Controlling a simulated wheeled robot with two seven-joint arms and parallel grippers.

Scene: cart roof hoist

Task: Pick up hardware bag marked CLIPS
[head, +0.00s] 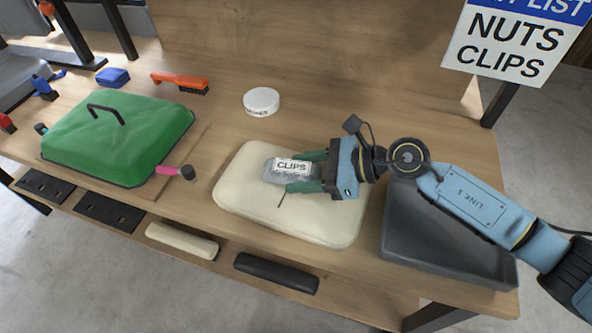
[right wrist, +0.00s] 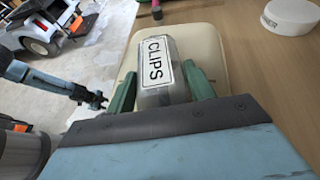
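The hardware bag marked CLIPS (head: 271,174) is a grey, see-through bag with a white label, lying over a cream cushion (head: 240,199). My right gripper (head: 306,171) reaches in from the right, its two green fingers on either side of the bag. In the right wrist view the bag (right wrist: 157,97) is between the fingers, label facing up. The fingers look very close to its sides, but I cannot tell whether they press on it. Whether the bag touches the cushion is also unclear. My left gripper (right wrist: 97,102) shows small at the left of the right wrist view.
A green covered case with a handle (head: 120,135) stands left on the wooden bench. A round white container (head: 261,102) sits behind the cushion. A dark grey tray (head: 440,250) lies right, under my right arm. A sign listing NUTS and CLIPS (head: 510,48) hangs at top right.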

